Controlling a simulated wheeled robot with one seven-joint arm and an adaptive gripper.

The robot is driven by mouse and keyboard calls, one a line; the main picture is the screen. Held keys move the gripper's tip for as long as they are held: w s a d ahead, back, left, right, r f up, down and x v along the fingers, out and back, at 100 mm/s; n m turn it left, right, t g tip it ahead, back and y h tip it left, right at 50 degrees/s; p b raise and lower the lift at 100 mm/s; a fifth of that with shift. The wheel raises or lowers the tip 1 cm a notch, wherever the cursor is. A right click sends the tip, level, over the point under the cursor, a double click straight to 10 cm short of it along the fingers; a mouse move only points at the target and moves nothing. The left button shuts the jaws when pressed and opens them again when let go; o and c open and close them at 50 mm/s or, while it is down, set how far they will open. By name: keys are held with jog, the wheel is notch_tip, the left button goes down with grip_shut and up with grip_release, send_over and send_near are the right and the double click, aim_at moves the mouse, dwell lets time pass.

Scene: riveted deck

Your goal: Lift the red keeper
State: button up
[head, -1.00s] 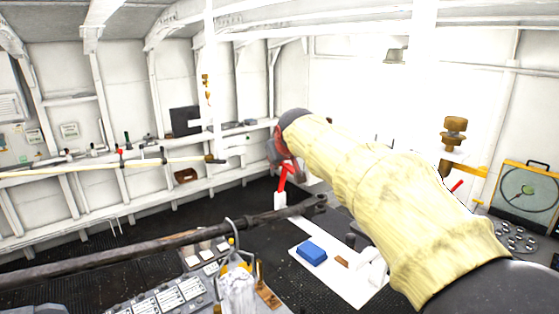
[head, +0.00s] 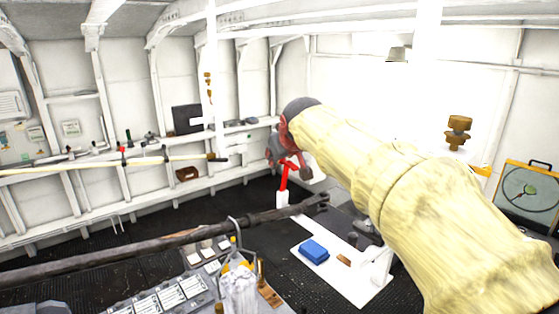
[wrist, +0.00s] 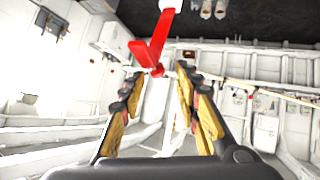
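The red keeper (head: 284,177) is a bright red bar on a white post in the middle of the head view. In the wrist view the keeper (wrist: 155,45) hangs from the top edge as a hooked red shape. Its lower end lies in line with the gap between the fingertips. My gripper (wrist: 155,80) is open, its black and yellow fingers spread to either side, with nothing seen held. In the head view my gripper (head: 290,160) is just above the keeper and partly overlaps it. I cannot tell whether they touch.
A dark bar (head: 170,245) runs across the foreground, its forked end near the white post. A blue block (head: 314,251) lies on a white panel (head: 345,285) at lower centre. A switch console (head: 165,300) is at lower left. White ribbed walls line the back.

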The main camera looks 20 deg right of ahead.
jog(key=v, duration=0.7)
jog(key=shift+s, duration=0.15)
